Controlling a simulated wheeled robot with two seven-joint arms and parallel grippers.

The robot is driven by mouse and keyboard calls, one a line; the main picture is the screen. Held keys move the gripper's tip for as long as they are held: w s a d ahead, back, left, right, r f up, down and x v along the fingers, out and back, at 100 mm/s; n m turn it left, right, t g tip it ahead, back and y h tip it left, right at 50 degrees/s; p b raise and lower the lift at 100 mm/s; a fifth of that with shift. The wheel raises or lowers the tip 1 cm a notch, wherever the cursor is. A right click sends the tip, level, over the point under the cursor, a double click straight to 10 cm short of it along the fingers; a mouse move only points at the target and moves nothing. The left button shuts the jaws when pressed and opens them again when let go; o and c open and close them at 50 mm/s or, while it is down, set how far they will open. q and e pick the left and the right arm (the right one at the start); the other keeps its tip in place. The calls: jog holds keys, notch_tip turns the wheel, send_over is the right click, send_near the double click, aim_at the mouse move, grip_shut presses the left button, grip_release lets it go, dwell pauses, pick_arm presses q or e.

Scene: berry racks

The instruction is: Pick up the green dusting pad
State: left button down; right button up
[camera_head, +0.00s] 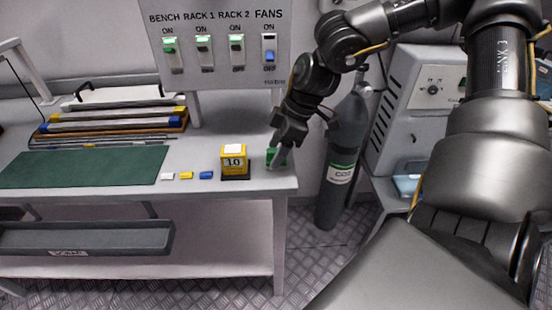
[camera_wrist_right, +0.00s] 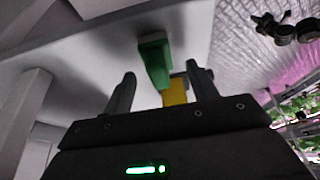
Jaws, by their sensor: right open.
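The green dusting pad (camera_head: 271,155) stands at the right end of the bench top, partly hidden behind my right gripper (camera_head: 280,150). In the right wrist view the green pad (camera_wrist_right: 153,62) is ahead of and between the two spread fingers. My right gripper (camera_wrist_right: 161,78) is open; I see no clear contact between its fingers and the pad. My left gripper is not in view.
A yellow block marked 10 (camera_head: 234,161) stands just left of the pad. Small white, yellow and blue pieces (camera_head: 186,175) lie further left, beside a green mat (camera_head: 85,168). A grey CO2 cylinder (camera_head: 341,160) stands right of the bench. A switch panel (camera_head: 218,45) is behind.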

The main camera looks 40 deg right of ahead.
jog(key=shift+x, duration=0.8)
jog(key=shift+w+a+f, duration=0.1)
jog(key=shift+f, duration=0.4)
jog(key=c, duration=1.1)
jog(key=shift+o, duration=0.2)
jog(key=shift+r, duration=0.1)
jog(key=shift+r, duration=0.1)
